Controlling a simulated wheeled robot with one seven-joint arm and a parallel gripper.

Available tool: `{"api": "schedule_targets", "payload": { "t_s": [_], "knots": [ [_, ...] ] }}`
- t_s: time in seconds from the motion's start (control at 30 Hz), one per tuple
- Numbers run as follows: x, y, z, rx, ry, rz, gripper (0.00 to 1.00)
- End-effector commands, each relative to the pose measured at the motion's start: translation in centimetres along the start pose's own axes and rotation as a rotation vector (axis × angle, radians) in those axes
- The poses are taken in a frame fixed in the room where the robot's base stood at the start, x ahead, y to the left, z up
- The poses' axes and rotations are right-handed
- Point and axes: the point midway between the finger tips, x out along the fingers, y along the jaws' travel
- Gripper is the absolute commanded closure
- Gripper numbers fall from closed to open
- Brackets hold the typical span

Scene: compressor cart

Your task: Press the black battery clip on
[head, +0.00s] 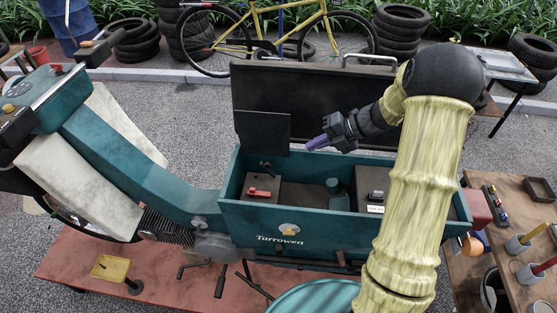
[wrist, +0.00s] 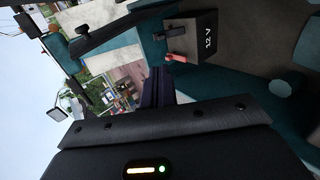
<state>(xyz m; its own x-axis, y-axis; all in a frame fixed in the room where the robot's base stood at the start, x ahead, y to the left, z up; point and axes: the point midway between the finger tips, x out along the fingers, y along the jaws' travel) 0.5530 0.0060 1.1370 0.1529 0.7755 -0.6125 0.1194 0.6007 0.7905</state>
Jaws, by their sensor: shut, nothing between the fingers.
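The battery (head: 293,195) is a dark box in the left part of the teal open bin (head: 345,232); in the wrist view it (wrist: 203,38) is marked "12 V". The black clip (head: 266,167) is at the battery's back left edge; it also shows in the wrist view (wrist: 170,33). I cannot tell how far down it sits. The red clip (head: 260,192) lies on the battery nearer the front and shows in the wrist view (wrist: 176,58). My gripper (head: 316,143) is shut and empty, its purple fingers pointing left, above the bin and apart from the black clip.
The bin's dark lid (head: 315,100) stands open behind my gripper, with a smaller dark panel (head: 263,133) at its left. A second dark box (head: 374,188) and a teal cylinder (head: 333,185) are in the bin. A wooden table (head: 515,240) with tools stands at right.

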Motion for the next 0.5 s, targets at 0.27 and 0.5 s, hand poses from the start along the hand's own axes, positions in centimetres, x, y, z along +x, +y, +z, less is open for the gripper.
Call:
{"api": "schedule_targets", "payload": {
  "t_s": [0.27, 0.5],
  "knots": [
    [1.7, 0.0, -0.1, 0.001, 0.002, 0.0, 1.0],
    [5.8, 0.1, -0.1, 0.001, 0.005, 0.0, 1.0]
  ]
}}
